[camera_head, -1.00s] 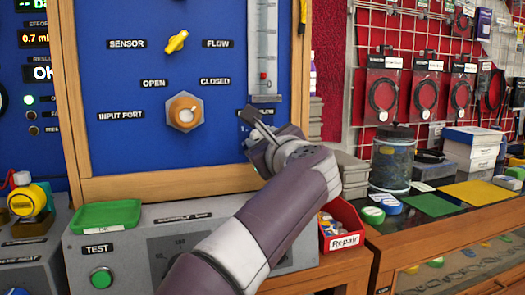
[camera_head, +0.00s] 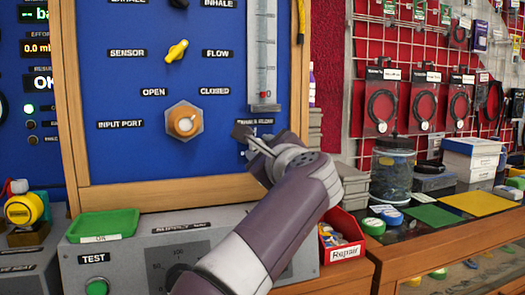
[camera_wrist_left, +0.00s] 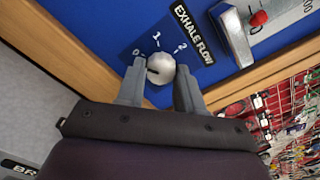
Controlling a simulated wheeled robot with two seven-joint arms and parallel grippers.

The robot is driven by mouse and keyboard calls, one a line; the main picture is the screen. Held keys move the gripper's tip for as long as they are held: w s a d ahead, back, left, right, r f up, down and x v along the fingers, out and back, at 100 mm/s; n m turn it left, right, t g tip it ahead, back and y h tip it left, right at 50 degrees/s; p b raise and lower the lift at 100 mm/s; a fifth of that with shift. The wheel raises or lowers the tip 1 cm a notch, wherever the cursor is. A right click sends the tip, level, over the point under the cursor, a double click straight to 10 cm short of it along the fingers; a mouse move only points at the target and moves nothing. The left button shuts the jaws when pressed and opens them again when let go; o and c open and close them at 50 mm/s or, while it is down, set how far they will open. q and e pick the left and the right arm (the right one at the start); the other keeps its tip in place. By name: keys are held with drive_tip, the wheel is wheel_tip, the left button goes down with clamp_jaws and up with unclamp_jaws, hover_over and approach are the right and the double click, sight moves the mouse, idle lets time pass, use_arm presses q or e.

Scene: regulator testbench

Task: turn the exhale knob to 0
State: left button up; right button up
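The exhale knob (camera_wrist_left: 160,68) is a small round grey-silver knob on the blue panel, seen in the left wrist view. The marks 0, 1 and 2 run around its upper side, with the label EXHALE FLOW above right. A dark mark shows on the knob's left part. In the head view my left gripper (camera_head: 243,136) is at the panel's lower right and hides the knob. My right gripper is in neither view.
A flow tube (camera_head: 263,60) with a red float stands just above the gripper. An orange input port (camera_head: 184,122) and a yellow selector (camera_head: 176,50) are on the panel to the left. The wooden frame (camera_head: 294,110) borders the panel. A red Repair bin (camera_head: 343,238) sits below right.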

use_arm(q)
drive_tip(key=o, duration=0.4)
drive_tip(key=shift+c, duration=0.2)
drive_tip(key=b+v, duration=0.1)
drive_tip(key=v, duration=1.1)
drive_tip(key=shift+s+b, duration=0.3)
drive_tip(key=shift+s, duration=0.05)
drive_tip(key=shift+d, duration=0.15)
